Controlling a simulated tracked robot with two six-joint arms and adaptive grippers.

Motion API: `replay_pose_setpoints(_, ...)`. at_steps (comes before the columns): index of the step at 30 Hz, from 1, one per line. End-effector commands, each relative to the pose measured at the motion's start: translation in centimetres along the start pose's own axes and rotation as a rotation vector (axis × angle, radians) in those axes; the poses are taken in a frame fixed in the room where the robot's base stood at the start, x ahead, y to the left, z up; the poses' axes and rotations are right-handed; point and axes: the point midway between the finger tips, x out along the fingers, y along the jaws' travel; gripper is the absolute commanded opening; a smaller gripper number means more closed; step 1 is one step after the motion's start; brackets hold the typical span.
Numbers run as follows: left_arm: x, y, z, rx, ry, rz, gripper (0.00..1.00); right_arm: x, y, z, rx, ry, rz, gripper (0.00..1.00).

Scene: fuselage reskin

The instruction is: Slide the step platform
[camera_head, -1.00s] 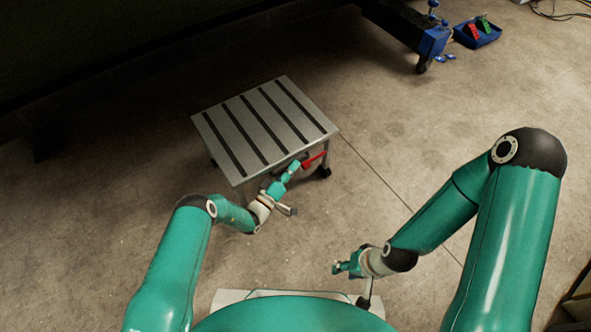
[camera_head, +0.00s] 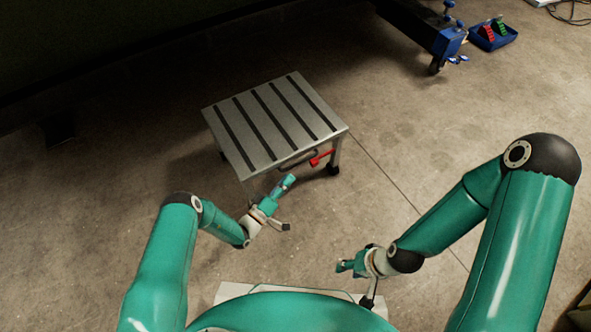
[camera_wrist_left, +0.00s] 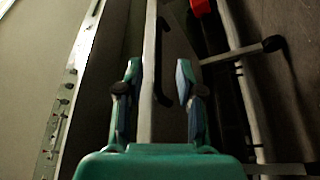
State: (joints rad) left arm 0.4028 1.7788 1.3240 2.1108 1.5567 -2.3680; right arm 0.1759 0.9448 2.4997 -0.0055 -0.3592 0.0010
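The step platform (camera_head: 262,128) stands on the floor in the head view, with a grey top and dark grip strips. A dark handle (camera_head: 298,160) and a red lever (camera_head: 321,158) are on its near side. My left gripper (camera_head: 288,181) is in front of that side, apart from the handle. In the left wrist view its fingers (camera_wrist_left: 157,85) are spread with nothing clamped between them. A pale bar of the platform (camera_wrist_left: 150,60) and the red lever (camera_wrist_left: 200,7) show beyond them. My right gripper (camera_head: 346,266) is low and away from the platform; its finger gap is too small to judge.
A blue wheeled stand (camera_head: 447,42) and a blue tray (camera_head: 493,36) with red and green items are at the back right. A dark large body (camera_head: 100,50) fills the back left. The concrete floor right of the platform is clear.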

Motion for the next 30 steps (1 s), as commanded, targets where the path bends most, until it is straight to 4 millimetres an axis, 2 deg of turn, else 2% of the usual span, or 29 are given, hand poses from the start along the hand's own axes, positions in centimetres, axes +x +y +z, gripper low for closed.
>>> replay_pose_setpoints(3, -2.3, -0.1, -0.1, -0.002, 0.003, -0.004, 0.37, 0.0, 0.0, 0.0, 0.000, 0.000, 0.000, 0.40)
replay_pose_setpoints(10, -4.4, -0.1, 0.0, -0.001, 0.001, -0.002, 0.37, 0.0, 0.0, 0.0, 0.000, 0.000, 0.000, 0.40)
replay_pose_setpoints(26, -4.5, -0.1, 0.1, -0.002, -0.002, 0.000, 0.37, 0.1, 0.0, 0.0, 0.000, 0.000, 0.000, 0.40)
replay_pose_setpoints(30, -3.7, 0.2, 1.0, -0.041, -0.066, 0.006, 0.37, 0.2, 0.1, 0.0, 0.000, 0.000, 0.000, 0.40)
